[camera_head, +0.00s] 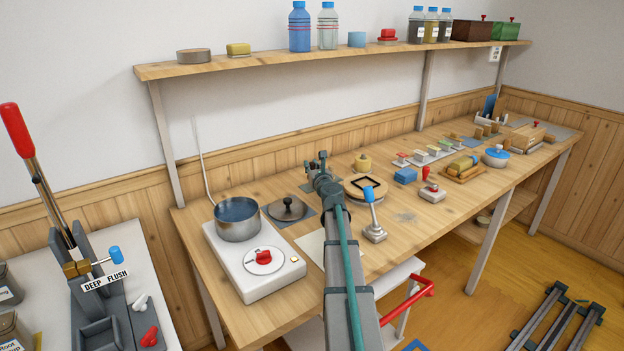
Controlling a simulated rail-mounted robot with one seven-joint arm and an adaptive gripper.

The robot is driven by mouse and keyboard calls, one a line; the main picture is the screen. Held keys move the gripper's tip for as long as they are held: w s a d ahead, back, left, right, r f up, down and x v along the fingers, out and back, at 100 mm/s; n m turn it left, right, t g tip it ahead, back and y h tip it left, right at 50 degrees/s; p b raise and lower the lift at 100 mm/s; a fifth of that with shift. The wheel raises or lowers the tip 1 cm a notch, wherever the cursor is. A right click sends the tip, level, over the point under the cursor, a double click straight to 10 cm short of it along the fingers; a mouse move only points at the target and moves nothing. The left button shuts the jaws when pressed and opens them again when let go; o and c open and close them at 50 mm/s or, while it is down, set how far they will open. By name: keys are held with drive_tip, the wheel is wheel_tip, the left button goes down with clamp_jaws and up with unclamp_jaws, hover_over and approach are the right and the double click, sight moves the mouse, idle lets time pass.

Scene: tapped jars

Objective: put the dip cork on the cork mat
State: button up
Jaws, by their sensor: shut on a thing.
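My gripper (322,160) is at the far end of my arm, above the back middle of the wooden bench. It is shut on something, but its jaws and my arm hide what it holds. I cannot pick out the dip cork for certain. A small tan, knobbed piece (363,163) stands at the back of the bench, to the right of my gripper. A round tan board (353,194) with a black square frame on it lies in front of that piece. I cannot tell whether either is the cork mat.
A blue-grey pot (237,222) stands on a white hotplate (278,280) at left. A dark lid (289,208) lies beside it. A blue-handled lever (373,222) and a red-handled stamp (430,188) stand to the right. A shelf (300,59) with bottles runs above the bench.

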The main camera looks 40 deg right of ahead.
drive_tip(key=shift+f+b, duration=0.65)
drive_tip(key=shift+f, duration=1)
drive_tip(key=shift+f, duration=0.2)
drive_tip(key=o, duration=0.8)
drive_tip(key=shift+o, duration=0.2)
drive_tip(key=shift+r, duration=0.2)
drive_tip(key=v, duration=1.2)
